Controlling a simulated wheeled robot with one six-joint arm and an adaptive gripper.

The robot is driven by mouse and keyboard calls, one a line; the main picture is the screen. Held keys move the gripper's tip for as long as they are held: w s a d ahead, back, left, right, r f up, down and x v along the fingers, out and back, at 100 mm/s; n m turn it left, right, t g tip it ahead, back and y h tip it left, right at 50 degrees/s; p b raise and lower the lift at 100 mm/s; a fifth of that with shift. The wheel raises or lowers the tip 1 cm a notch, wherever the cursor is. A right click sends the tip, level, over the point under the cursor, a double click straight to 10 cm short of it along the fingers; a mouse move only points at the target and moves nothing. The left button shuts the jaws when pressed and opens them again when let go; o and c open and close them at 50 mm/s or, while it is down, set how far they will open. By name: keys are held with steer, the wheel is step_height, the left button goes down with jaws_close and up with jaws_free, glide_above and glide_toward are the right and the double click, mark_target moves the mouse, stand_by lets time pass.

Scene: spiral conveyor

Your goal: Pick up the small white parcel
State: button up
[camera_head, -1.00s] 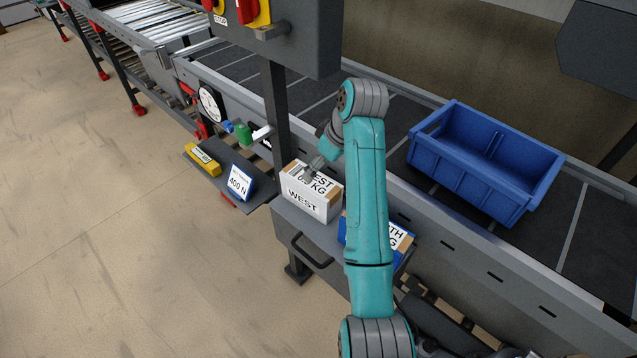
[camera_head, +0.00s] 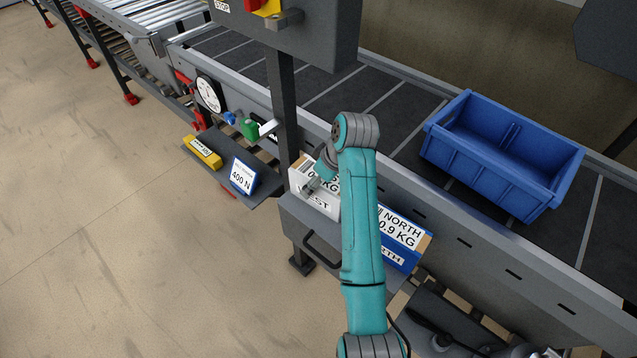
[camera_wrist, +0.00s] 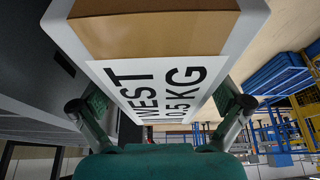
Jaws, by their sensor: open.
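The small white parcel (camera_head: 326,206) stands on a grey ledge beside the conveyor. Its top carries tan tape and a label; in the wrist view the parcel (camera_wrist: 220,40) shows "WEST 0.5 KG". My gripper (camera_head: 309,187) is at the parcel's top in the head view, partly covering it. In the wrist view my open gripper (camera_wrist: 160,105) has one finger on each side of the parcel. Whether the fingers touch its sides I cannot tell. My arm hides the parcel's right part in the head view.
A blue parcel (camera_head: 406,236) labelled north, 0.9 kg, stands just right, partly behind my arm. A blue bin (camera_head: 480,168) sits on the dark conveyor belt (camera_head: 400,108). A post (camera_head: 283,105) rises close behind the white parcel.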

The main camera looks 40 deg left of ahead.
steer(key=shift+f, duration=0.2)
stand_by(0.6)
steer(key=c, duration=1.7)
steer(key=shift+r, duration=0.1)
